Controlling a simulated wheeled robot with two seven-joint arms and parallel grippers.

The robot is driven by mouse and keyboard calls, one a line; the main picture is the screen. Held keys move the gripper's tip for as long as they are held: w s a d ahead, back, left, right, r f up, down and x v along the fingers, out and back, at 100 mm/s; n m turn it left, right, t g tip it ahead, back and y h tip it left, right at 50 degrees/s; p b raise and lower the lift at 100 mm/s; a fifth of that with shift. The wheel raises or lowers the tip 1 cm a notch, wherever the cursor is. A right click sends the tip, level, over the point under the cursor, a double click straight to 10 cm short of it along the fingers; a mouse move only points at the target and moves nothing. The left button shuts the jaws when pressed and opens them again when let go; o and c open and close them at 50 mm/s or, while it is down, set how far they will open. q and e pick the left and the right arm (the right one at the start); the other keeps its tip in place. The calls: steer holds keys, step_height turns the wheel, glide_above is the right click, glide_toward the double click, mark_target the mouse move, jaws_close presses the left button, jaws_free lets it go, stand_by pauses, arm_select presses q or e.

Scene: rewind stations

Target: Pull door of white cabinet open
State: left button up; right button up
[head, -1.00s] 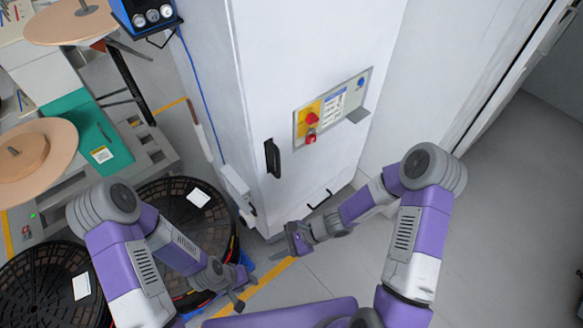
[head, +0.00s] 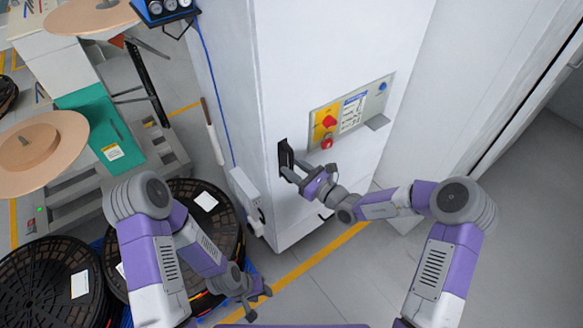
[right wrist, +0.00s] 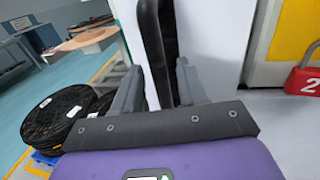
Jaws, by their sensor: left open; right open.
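The white cabinet (head: 340,60) stands in the middle of the head view, its door closed. Its black door handle (head: 285,158) is upright near the door's left edge. My right gripper (head: 291,173) is open at the handle. In the right wrist view the black handle (right wrist: 153,45) runs between the two open fingers of my right gripper (right wrist: 158,85); I cannot tell whether they touch it. My left gripper (head: 259,299) is open and empty, low over the floor, left of the cabinet's base.
A panel (head: 350,112) with red switches is on the door, right of the handle. Black reels (head: 50,280) lie at the lower left. A bench with tan discs (head: 42,150) stands left. The floor (head: 320,285) in front of the cabinet is clear.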

steer(key=shift+w+a, duration=0.5)
steer(key=shift+a, duration=0.05)
jaws_close()
